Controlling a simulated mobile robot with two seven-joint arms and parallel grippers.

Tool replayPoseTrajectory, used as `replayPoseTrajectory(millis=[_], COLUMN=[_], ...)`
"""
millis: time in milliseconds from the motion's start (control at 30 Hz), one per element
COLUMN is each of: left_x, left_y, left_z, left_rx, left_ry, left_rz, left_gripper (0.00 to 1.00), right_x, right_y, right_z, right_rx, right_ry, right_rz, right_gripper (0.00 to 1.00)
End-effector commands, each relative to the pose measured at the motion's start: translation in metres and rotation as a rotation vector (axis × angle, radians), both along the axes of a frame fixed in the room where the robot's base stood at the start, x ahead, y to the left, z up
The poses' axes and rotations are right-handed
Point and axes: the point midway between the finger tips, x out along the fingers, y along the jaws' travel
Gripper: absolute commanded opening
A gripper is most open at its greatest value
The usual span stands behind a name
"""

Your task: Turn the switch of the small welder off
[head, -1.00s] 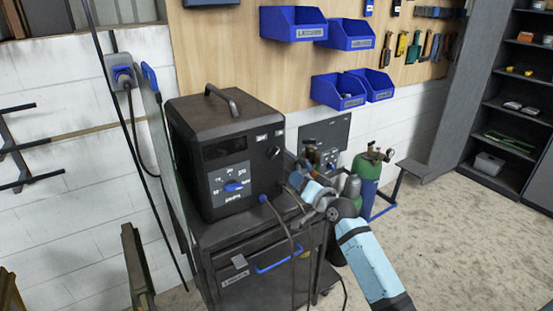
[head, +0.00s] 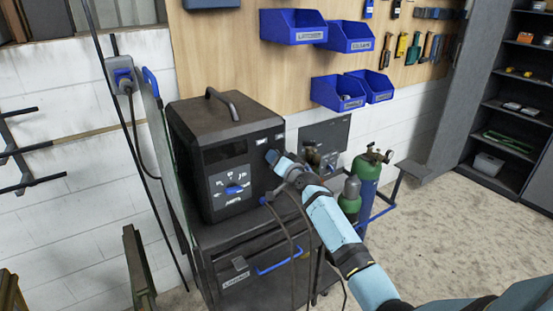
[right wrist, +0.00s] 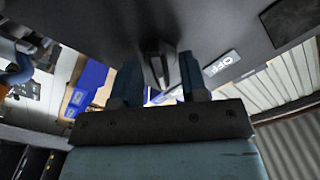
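The small welder (head: 225,150) is a black box with a top handle, standing on a dark cart. Its front has a blue dial and, at the right, a switch that my right gripper now hides in the head view. My right gripper (head: 273,157) is at the right part of the welder's front. In the right wrist view a dark switch knob (right wrist: 160,66) sits between the two spread fingers (right wrist: 161,85), with an OFF label (right wrist: 222,63) to its right. Whether the fingers touch the knob is unclear. My left gripper is not in view.
The cart (head: 225,240) has a blue handle, and cables hang in front of it. Green and blue gas bottles (head: 366,185) stand to the right. Blue bins (head: 293,25) hang on the wooden wall panel. The floor at the right is clear.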

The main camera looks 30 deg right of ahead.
Motion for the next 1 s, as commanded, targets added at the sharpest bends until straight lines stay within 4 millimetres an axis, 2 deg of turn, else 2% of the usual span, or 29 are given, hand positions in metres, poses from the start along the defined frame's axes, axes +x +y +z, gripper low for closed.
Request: replayPoseTrajectory(millis=[267, 300, 467, 767, 1000], left_x=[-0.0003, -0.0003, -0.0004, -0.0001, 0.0], left_y=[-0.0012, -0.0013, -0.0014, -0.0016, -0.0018], left_z=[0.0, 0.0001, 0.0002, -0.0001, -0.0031], left_rx=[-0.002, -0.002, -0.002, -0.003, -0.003], left_ry=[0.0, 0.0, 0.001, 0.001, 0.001], left_rz=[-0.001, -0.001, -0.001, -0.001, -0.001], left_gripper=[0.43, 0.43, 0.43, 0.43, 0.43], right_x=[0.002, 0.002, 0.0018, 0.0017, 0.0017], right_y=[0.0, 0.0, 0.0, 0.0, -0.0002], right_z=[-0.0003, -0.0001, -0.0001, -0.0004, -0.0008], right_rx=[0.0, 0.0, 0.0, -0.018, -0.122], right_ry=[0.001, 0.0, 0.0, 0.001, 0.001], right_rz=[0.001, 0.0, 0.0, 0.001, 0.001], right_gripper=[0.4, 0.35, 0.0, 0.0, 0.0])
